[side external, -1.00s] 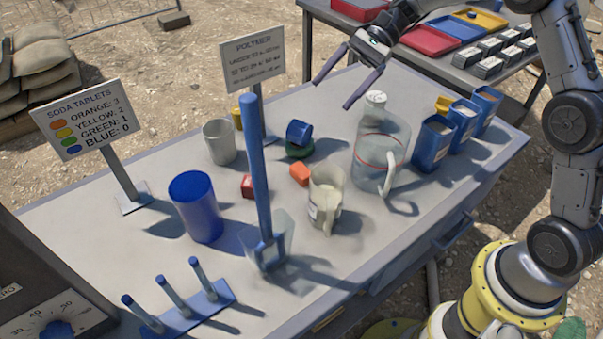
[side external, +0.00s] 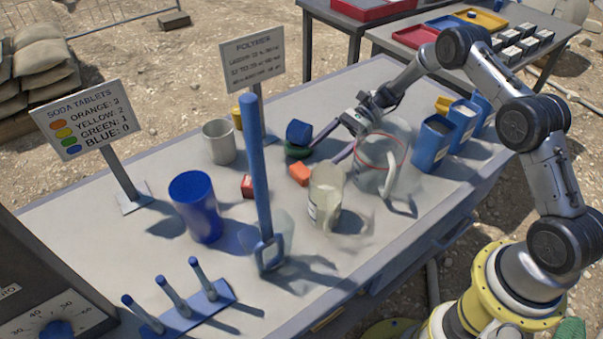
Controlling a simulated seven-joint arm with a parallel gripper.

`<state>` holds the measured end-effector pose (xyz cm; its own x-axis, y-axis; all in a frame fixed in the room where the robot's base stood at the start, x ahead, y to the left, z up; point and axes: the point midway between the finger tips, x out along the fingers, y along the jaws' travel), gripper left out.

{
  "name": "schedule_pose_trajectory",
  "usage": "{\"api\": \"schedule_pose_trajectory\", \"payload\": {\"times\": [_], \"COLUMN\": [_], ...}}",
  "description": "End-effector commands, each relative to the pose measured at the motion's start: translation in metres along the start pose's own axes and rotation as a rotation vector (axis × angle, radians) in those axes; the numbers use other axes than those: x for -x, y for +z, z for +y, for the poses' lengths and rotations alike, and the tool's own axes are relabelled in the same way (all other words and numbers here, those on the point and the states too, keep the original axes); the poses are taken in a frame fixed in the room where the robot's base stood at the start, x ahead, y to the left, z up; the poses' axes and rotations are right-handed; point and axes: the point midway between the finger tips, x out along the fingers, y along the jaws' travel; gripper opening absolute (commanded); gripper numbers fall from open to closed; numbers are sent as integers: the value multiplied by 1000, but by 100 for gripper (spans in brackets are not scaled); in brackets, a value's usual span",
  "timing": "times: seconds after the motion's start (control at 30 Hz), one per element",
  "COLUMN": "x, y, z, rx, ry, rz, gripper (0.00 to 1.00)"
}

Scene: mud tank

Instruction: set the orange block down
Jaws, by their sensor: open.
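The orange block (side external: 299,174) rests on the grey table, between a red block on its left and a cream jug (side external: 325,195) on its right. My gripper (side external: 326,154) is low over the table, just behind and to the right of the orange block in the picture. Its fingers are spread and point left. I see nothing between them. The gripper appears apart from the orange block. The clear jug partly overlaps the gripper's near side.
A dark green piece (side external: 297,151) with a blue block (side external: 299,132) on it lies close to the fingertips. The red block (side external: 247,186), clear jug (side external: 379,165), blue cup (side external: 195,206) and blue-handled tool (side external: 255,165) stand around. Blue bins (side external: 431,146) line the right.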

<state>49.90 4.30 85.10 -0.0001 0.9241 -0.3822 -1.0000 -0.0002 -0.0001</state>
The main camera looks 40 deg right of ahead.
Motion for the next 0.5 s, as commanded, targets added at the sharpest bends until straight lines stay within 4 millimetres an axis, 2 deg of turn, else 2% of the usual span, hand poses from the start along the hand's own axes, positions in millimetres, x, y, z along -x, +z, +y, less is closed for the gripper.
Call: {"api": "schedule_pose_trajectory", "payload": {"times": [0.07, 0.27, 0.5], "x": [-9, -18, -50], "y": [0, -1, -4], "z": [0, 1, 6], "rx": [-1, -2, -8], "ry": [1, 2, 8], "rz": [0, 1, 3], "gripper": [90, 90, 90]}}
